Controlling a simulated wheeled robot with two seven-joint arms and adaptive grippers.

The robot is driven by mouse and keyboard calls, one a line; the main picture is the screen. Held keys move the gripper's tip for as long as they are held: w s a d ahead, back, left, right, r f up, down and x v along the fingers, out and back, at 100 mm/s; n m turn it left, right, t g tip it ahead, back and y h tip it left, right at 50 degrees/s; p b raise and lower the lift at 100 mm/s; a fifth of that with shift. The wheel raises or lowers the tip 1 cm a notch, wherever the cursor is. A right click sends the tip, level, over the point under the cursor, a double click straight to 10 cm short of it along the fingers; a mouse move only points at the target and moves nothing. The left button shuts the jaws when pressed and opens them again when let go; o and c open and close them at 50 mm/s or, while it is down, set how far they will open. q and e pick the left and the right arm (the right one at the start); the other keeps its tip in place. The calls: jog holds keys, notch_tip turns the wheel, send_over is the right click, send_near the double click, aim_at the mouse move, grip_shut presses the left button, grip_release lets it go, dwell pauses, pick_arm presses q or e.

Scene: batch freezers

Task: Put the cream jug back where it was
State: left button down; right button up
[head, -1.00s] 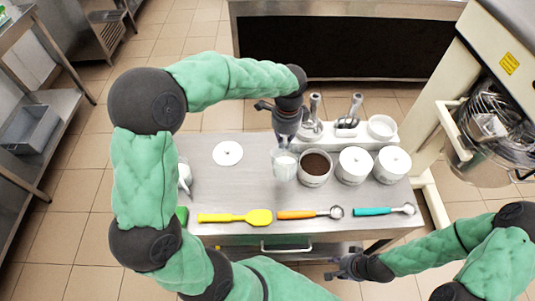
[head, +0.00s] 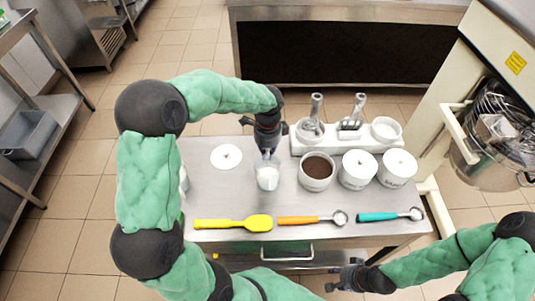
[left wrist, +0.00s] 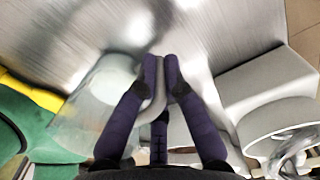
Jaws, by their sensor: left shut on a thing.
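The cream jug (head: 268,177) is a small clear vessel with white cream in it, left of the bowl of dark powder (head: 317,172). My left gripper (head: 267,152) comes down over it from behind. In the left wrist view the fingers (left wrist: 161,68) are closed on the jug's curved handle, and the clear jug body (left wrist: 85,125) is left of them. I cannot tell whether its base touches the table. My right gripper (head: 342,277) is empty in front of the table; its finger opening is unclear.
A white disc (head: 226,157) lies left of the jug on the steel table (head: 215,195). Two white lidded tubs (head: 357,169) and a white holder (head: 330,142) with metal tools stand right. A yellow spatula (head: 233,223), orange scoop (head: 312,219) and teal scoop (head: 390,215) line the front.

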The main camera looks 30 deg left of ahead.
pick_arm(q)
jog(key=shift+f, duration=0.1)
jog(key=c, duration=1.3)
grip_release()
jog(key=shift+c, duration=0.2)
notch_tip(320, 180, up, 12)
jog(key=p, duration=0.4)
jog(key=shift+w+r, duration=0.1)
jog(key=shift+r, duration=0.1)
